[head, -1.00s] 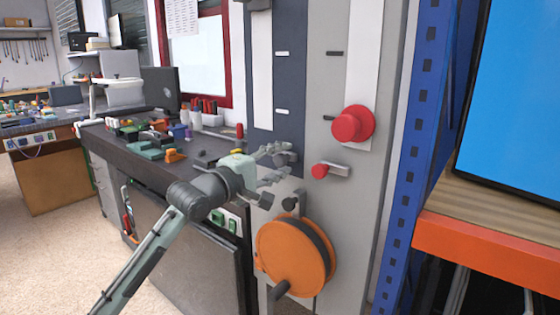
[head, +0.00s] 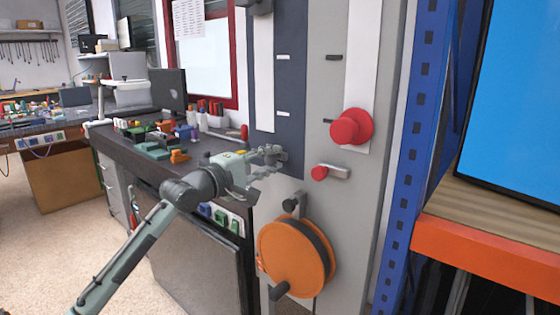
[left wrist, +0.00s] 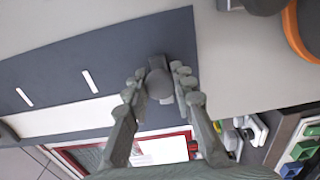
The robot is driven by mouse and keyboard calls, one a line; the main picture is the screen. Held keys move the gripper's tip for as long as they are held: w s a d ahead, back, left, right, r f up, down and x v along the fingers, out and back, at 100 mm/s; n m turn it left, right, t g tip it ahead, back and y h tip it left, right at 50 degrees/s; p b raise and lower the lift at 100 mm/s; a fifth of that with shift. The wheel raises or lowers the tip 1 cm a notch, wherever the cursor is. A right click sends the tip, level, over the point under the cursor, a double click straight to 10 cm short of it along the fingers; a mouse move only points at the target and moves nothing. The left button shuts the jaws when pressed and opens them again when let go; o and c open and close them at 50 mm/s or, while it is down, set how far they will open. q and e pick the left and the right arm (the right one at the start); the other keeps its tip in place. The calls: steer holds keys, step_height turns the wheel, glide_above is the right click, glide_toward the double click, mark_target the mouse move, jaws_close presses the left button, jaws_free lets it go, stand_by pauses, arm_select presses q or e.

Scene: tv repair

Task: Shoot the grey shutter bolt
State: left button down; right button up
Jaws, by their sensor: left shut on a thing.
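The grey bolt knob (left wrist: 158,82) sits at the lower end of the dark blue shutter panel (head: 290,95). In the left wrist view it is between my left gripper's fingertips (left wrist: 160,90), which are shut on it. In the head view my left gripper (head: 271,160) reaches the panel's lower edge from the left, and its fingers largely hide the bolt. A second bolt (head: 339,172) with a red knob (head: 319,173) is on the light grey panel to the right. My right gripper is not in view.
Below the gripper are a black-knobbed lever (head: 291,204) and an orange wheel (head: 285,257) with a handle. A large red knob (head: 345,129) juts out at upper right. A cluttered workbench (head: 145,155) stands left; a blue rack post (head: 408,150) rises right.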

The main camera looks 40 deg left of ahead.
arm_select(q)
steer(key=shift+a, duration=0.15)
steer(key=c, duration=1.2)
jaws_free()
steer(key=shift+s+a, duration=0.1)
steer(key=shift+a, duration=0.05)
steer(key=s, duration=1.2)
steer(key=shift+a, duration=0.4)
steer(key=shift+f, duration=0.1)
